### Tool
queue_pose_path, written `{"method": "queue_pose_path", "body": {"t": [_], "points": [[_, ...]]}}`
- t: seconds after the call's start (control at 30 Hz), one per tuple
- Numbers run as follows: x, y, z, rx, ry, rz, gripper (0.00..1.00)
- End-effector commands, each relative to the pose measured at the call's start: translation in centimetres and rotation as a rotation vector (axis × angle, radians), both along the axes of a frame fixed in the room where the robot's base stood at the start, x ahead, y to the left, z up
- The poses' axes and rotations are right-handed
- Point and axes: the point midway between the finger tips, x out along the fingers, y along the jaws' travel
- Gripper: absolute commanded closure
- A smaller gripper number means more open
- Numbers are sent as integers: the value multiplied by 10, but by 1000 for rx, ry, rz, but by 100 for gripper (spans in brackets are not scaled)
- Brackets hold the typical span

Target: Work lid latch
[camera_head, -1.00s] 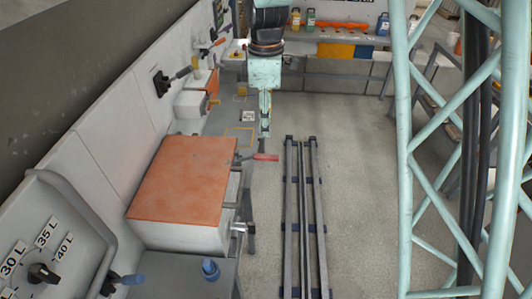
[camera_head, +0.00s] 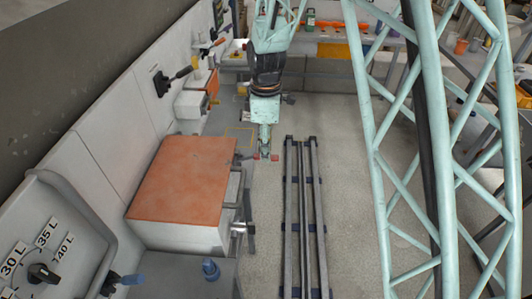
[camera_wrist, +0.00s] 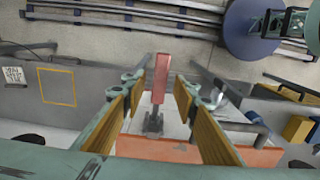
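The lid (camera_head: 185,178) is a flat orange-red panel on a grey box; its edge also shows in the wrist view (camera_wrist: 150,149). The latch is a red-handled lever (camera_wrist: 161,78) at the lid's far right corner. In the head view its red handle (camera_head: 275,157) shows partly on both sides of my gripper (camera_head: 265,150), which covers the rest. In the wrist view my gripper (camera_wrist: 158,95) is open, with the red handle between its two yellow-padded fingers and a visible gap on each side. The depth between fingertips and handle is hard to tell.
A bar handle (camera_head: 233,188) runs along the lid's right side. Dark floor rails (camera_head: 305,215) lie to the right of the box. A wall-mounted black lever (camera_head: 170,80) and a grey panel with a black knob (camera_head: 43,273) are at the left.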

Motion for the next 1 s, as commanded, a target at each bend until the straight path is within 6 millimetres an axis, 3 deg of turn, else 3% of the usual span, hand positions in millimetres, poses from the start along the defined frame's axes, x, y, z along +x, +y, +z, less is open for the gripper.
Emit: {"method": "queue_pose_path", "body": {"t": [0.2,0.63,0.9,1.0], "points": [[-1,0,-13,-1,2,0,73],[0,0,-16,0,0,0,74],[0,0,-16,0,0,0,98],[0,0,-16,0,0,0,100]]}}
